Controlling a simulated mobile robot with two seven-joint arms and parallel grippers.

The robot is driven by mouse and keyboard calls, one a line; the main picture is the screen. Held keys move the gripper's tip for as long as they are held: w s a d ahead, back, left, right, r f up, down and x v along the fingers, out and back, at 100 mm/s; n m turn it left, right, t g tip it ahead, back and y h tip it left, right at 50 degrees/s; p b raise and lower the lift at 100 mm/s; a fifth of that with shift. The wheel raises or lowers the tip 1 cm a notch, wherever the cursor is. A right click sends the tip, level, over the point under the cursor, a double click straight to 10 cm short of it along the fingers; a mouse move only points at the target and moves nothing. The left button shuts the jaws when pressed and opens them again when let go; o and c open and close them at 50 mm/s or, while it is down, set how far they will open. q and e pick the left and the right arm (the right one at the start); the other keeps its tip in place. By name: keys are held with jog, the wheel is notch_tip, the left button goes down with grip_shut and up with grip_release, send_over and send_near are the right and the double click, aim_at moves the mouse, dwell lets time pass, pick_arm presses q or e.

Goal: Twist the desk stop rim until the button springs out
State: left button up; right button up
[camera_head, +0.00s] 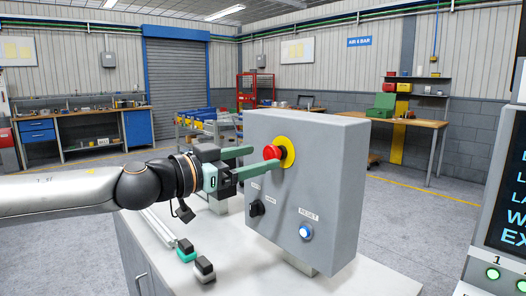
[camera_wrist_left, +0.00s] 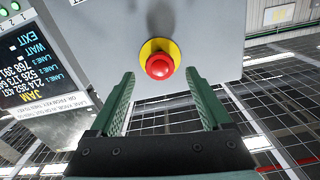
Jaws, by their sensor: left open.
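The stop button is a red mushroom head (camera_head: 272,153) on a yellow ring (camera_head: 287,151), on the face of a grey control box (camera_head: 318,150). My left gripper (camera_head: 258,161) comes in from the left with its green fingers apart near the red head. In the left wrist view the red head (camera_wrist_left: 159,66) lies ahead of the open fingers (camera_wrist_left: 165,92), roughly centred between them. Nothing is held. Whether a fingertip touches the head cannot be told. My right gripper is out of view.
The box stands on a grey cabinet top (camera_head: 355,281). It also carries a black selector knob (camera_head: 257,208) and a blue reset button (camera_head: 306,232). Two small switches, one green-based (camera_head: 186,251) and one dark (camera_head: 204,268), lie below my arm. A display panel (camera_head: 504,190) stands at right.

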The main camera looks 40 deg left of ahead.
pick_arm(q)
jog(key=shift+w+d, duration=0.15)
jog(key=shift+w, duration=0.75)
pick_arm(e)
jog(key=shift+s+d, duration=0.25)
pick_arm(q)
jog(key=shift+w+p, duration=0.3)
jog(key=shift+w, duration=0.1)
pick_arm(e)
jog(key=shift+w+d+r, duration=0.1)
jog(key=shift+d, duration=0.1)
pick_arm(q)
jog(key=shift+c, duration=0.4)
grip_shut()
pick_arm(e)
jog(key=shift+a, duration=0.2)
